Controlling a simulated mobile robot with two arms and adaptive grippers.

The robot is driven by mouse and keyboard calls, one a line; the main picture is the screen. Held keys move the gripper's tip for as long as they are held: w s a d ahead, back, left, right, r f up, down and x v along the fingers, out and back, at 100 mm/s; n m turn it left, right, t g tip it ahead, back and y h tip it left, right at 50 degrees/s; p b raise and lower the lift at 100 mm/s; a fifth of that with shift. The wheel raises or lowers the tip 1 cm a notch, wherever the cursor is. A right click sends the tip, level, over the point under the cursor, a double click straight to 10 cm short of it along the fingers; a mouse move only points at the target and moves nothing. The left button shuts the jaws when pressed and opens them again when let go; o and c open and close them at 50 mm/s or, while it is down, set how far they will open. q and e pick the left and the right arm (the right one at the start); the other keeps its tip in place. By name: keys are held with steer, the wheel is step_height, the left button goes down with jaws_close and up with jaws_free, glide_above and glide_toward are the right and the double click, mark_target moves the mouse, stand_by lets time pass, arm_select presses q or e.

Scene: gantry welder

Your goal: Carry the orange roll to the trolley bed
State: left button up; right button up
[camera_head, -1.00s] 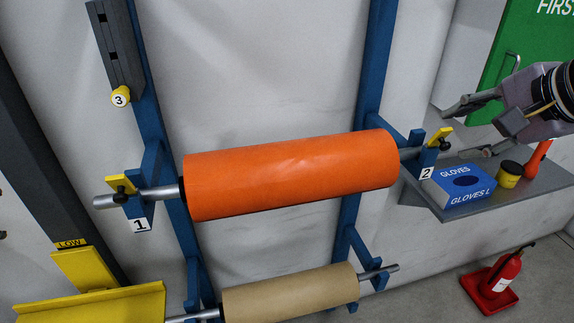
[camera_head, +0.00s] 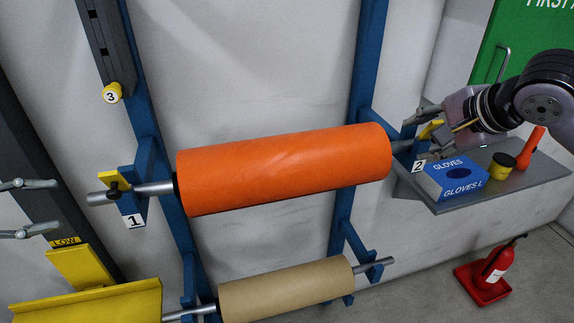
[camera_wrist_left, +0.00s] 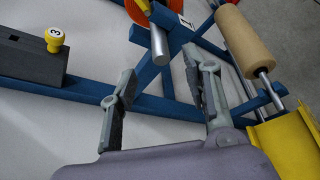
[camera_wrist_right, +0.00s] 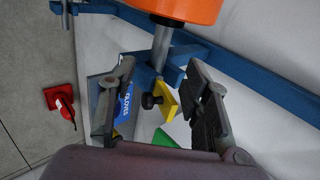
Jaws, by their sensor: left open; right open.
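The orange roll (camera_head: 285,168) lies on a grey shaft (camera_head: 154,189) across two blue wall brackets, tagged 1 (camera_head: 134,221) and 2 (camera_head: 418,165). Yellow latches with black knobs sit at bracket 1 (camera_head: 117,181) and bracket 2 (camera_head: 431,129). My left gripper (camera_head: 42,207) is open and empty, left of the shaft's left end; its wrist view shows that end (camera_wrist_left: 159,45) beyond the fingers. My right gripper (camera_head: 432,128) is open at bracket 2; in its wrist view the yellow latch (camera_wrist_right: 165,100) shows between the fingers. A yellow bed-like part (camera_head: 90,302) is at lower left; I cannot tell whether it is the trolley bed.
A brown roll (camera_head: 285,288) hangs below the orange one. A grey shelf (camera_head: 510,187) at right holds a blue gloves box (camera_head: 455,180), a yellow tub (camera_head: 501,166) and an orange item (camera_head: 530,148). A red extinguisher (camera_head: 499,265) stands on the floor.

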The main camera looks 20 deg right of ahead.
mark_target(87, 199)
arm_select(q)
steer(key=x, duration=0.7)
steer(key=shift+w+d, duration=0.15)
steer(key=shift+d, duration=0.1)
arm_select(e)
steer(key=x, duration=0.7)
steer(key=shift+w+f, duration=0.2)
steer(key=shift+w, duration=0.05)
arm_select(q)
steer(key=shift+d+f, duration=0.2)
steer(key=shift+d, duration=0.25)
arm_select(e)
steer(key=shift+w+a+f, duration=0.1)
steer(key=shift+w+f, duration=0.2)
steer(key=shift+f, duration=0.05)
arm_select(q)
jaws_close()
arm_select(e)
jaws_close()
